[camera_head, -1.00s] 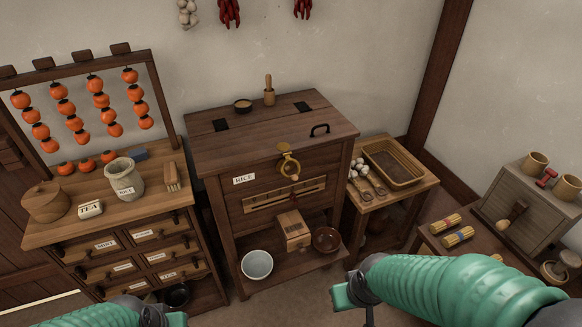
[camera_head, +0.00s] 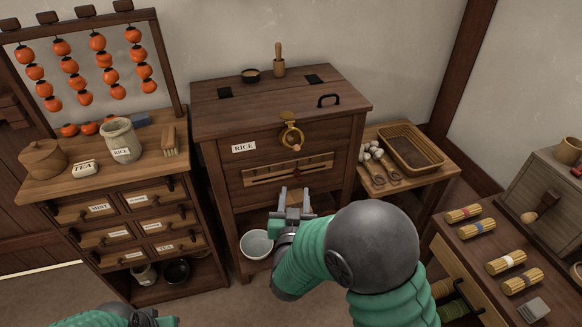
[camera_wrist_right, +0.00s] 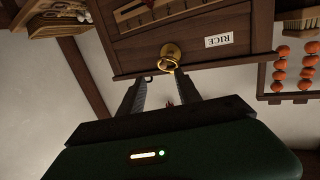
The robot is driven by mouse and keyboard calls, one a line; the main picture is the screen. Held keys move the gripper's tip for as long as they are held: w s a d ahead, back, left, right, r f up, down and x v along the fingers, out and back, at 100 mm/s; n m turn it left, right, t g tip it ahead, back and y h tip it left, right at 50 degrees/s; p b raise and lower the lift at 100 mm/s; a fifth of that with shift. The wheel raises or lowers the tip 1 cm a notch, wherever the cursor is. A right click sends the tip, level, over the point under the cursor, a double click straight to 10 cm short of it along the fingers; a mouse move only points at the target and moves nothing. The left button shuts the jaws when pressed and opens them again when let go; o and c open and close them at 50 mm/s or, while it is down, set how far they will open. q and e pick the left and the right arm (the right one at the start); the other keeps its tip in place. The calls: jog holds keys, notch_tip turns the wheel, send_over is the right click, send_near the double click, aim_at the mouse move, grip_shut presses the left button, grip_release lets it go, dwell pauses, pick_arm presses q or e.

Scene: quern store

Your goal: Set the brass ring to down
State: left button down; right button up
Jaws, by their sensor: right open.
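The brass ring (camera_head: 292,136) hangs on a brass mount on the front of the dark wooden rice chest (camera_head: 215,165), to the right of the RICE label. A small tan knob or peg shows at the ring's lower part. The ring also shows in the right wrist view (camera_wrist_right: 170,60), just beyond the fingers. My right gripper (camera_head: 294,192) is open and empty, in front of the chest and below the ring, fingers pointing up towards it. It looks apart from the ring. My left gripper (camera_head: 155,321) is only partly in view at the bottom edge; its fingers cannot be made out.
A slotted panel (camera_head: 290,170) is below the ring. A white bowl (camera_head: 256,244) stands on the chest's lower shelf. A drawer cabinet (camera_head: 105,225) is at left. A side table with a wicker basket (camera_head: 411,148) is at right. Noodle bundles (camera_head: 478,227) lie on the near right table.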

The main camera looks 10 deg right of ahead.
jog(key=h, duration=0.1)
send_near(295, 150)
jog(key=shift+t, duration=0.4)
jog(key=x, duration=0.8)
jog(key=shift+w+d+f, duration=0.15)
jog(key=shift+w+f, duration=0.05)
jog(key=shift+f, duration=0.2)
jog(key=shift+d, duration=0.3)
jog(key=c, duration=0.5)
jog(key=shift+c, duration=1.2)
pick_arm(q)
jog(key=shift+s+a+f, duration=0.15)
jog(key=shift+a+f, duration=0.45)
jog(key=shift+f, duration=0.05)
pick_arm(e)
jog(key=shift+a, duration=0.1)
grip_shut()
pick_arm(q)
jog(key=shift+b, duration=0.3)
pick_arm(e)
jog(key=shift+f, duration=0.1)
